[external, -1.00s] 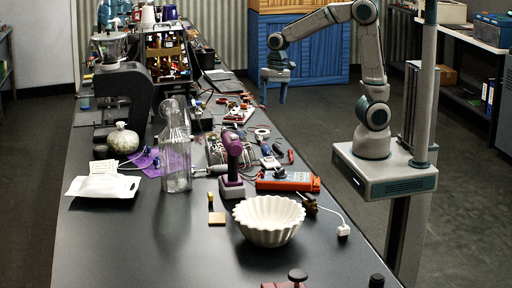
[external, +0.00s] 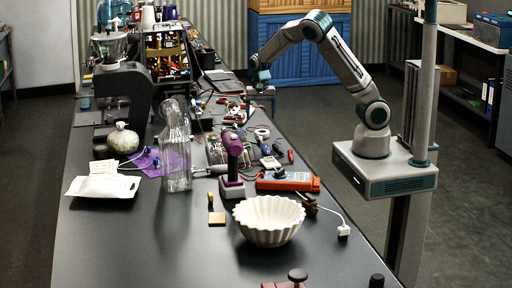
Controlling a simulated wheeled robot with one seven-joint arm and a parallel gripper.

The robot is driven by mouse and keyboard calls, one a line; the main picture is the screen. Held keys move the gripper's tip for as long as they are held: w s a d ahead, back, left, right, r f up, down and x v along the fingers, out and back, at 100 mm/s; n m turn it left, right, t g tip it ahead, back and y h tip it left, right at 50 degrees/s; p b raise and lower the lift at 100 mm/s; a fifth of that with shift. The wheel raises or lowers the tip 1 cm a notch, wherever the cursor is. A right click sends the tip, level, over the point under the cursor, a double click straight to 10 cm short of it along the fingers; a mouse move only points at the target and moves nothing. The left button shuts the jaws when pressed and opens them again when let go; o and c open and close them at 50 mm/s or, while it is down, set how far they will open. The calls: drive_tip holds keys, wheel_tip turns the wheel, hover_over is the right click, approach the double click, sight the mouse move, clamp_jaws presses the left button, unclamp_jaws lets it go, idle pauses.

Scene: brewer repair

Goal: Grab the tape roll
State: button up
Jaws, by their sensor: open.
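My gripper (external: 260,118) is open and empty, pointing down over the far right part of the dark workbench (external: 150,245). Its fingers hang in front of a cluster of small tools and wires, and I cannot tell how high above them they are. I cannot clearly pick out the tape roll. A small ring-like item (external: 262,133) lies just below the fingers, too small to identify.
A brewer (external: 122,92) stands at the left. The front left bench is clear.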

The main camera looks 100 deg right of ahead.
sight(262, 131)
drive_tip(key=shift+s+a+f+p, duration=0.15)
drive_tip(key=shift+f+p, duration=0.2)
drive_tip(key=shift+f, duration=1.3)
drive_tip(key=shift+s+a+f+p, duration=0.15)
drive_tip(key=shift+f+p, duration=0.15)
drive_tip(key=shift+f, duration=1.35)
drive_tip(key=shift+d, duration=0.1)
drive_tip(key=c, duration=1.1)
